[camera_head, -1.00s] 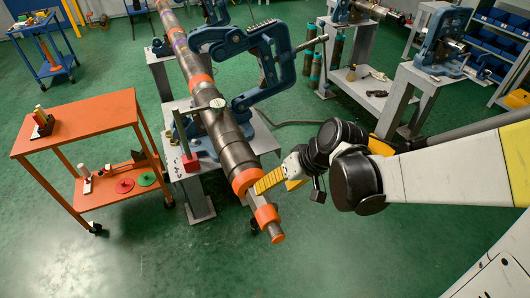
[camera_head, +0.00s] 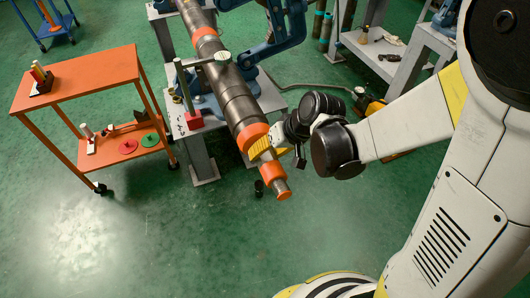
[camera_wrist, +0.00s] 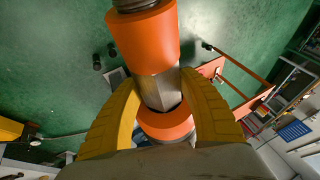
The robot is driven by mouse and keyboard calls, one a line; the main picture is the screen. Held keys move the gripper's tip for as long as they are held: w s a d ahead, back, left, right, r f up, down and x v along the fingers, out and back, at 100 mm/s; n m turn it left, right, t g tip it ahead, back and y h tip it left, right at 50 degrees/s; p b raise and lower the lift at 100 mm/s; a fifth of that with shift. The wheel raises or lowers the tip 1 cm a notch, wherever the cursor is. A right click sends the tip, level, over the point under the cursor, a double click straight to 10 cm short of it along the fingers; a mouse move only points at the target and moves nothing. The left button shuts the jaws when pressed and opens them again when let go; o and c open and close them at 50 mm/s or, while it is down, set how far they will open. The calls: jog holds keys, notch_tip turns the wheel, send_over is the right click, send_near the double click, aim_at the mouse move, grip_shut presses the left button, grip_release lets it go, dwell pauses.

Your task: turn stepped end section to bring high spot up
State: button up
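A long grey-brown pipe (camera_head: 238,100) lies in a blue vise (camera_head: 290,32), its near end sticking out over the floor. The stepped end section has an orange band (camera_head: 251,136), a second orange band (camera_head: 273,171) and a narrower grey tip (camera_head: 283,190). My gripper (camera_head: 264,150) is at this end, between the bands. In the wrist view its yellow fingers lie on either side of a faceted grey part (camera_wrist: 159,90) and appear to press on it. The exact contact is hard to see. I cannot tell where the high spot is.
An orange cart (camera_head: 80,75) with small parts stands on the left. A grey stand (camera_head: 198,160) with a red-based post (camera_head: 192,121) is under the pipe. Another grey bench (camera_head: 405,65) is at the upper right. The green floor in front of the pipe end is open.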

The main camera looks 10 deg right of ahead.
jog(key=c, duration=0.5)
jog(key=shift+o, duration=0.3)
jog(key=shift+a+h, duration=0.1)
jog(key=shift+h, duration=0.4)
jog(key=h, duration=0.1)
jog(key=n+t+h, duration=0.1)
jog(key=shift+s+a+h, duration=0.1)
jog(key=shift+a+h, duration=0.1)
jog(key=shift+h, duration=0.2)
jog(key=h+b, duration=0.1)
jog(key=h, duration=0.1)
jog(key=t+h, duration=0.1)
jog(key=h, duration=0.1)
jog(key=shift+a+f+n+b, duration=0.15)
jog(key=shift+f+n+b, duration=0.05)
jog(key=shift+n+b, duration=0.2)
jog(key=n+t+h+b, duration=0.1)
jog(key=h+b, duration=0.1)
jog(key=h, duration=0.2)
jog(key=shift+a+t+b, duration=0.1)
jog(key=shift+t+b, duration=0.3)
jog(key=n+t+h, duration=0.1)
jog(key=t+h, duration=0.1)
jog(key=h, duration=0.3)
jog(key=shift+s+f, duration=0.1)
jog(key=shift+n, duration=0.3)
jog(key=o, duration=1.1)
jog(key=shift+o, duration=0.2)
